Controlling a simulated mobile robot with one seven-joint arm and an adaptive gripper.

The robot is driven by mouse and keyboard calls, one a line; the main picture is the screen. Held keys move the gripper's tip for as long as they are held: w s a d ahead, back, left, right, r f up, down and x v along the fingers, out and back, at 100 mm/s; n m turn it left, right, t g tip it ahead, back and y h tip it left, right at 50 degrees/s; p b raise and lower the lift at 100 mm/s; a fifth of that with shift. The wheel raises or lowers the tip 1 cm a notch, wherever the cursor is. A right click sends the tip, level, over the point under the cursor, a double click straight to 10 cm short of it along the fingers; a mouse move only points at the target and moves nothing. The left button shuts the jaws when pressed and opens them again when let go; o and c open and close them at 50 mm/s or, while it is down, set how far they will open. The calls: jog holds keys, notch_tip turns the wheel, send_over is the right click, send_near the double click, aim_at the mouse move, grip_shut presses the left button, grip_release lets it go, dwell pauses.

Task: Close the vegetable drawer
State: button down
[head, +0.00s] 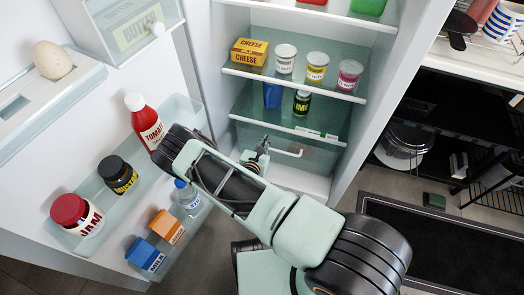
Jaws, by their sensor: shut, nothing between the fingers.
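The fridge stands open, and the vegetable drawer (318,158) is the translucent blue-green front at its bottom, below the lowest glass shelf. A pale bar (290,152), perhaps a handle or a gripper part, shows in front of it. My gripper (262,146) is at the left part of the drawer front, small and partly hidden behind my arm. It is shut with nothing seen in it. I cannot tell whether it touches the drawer. My arm hides the drawer's lower left, and how far the drawer stands out is unclear.
The fridge door at left holds a ketchup bottle (143,118), a mustard jar (118,175), a jam jar (76,214) and cartons (146,256), close to my arm. Shelves above hold cheese (249,52) and several jars. Floor at right holds a dark mat (440,245).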

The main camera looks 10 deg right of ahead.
jog(key=shift+w+d, duration=0.3)
jog(key=shift+w, duration=0.45)
jog(key=shift+w+d, duration=0.35)
jog(key=shift+w, duration=0.35)
jog(key=shift+w+d, duration=0.3)
jog(key=shift+w, duration=0.45)
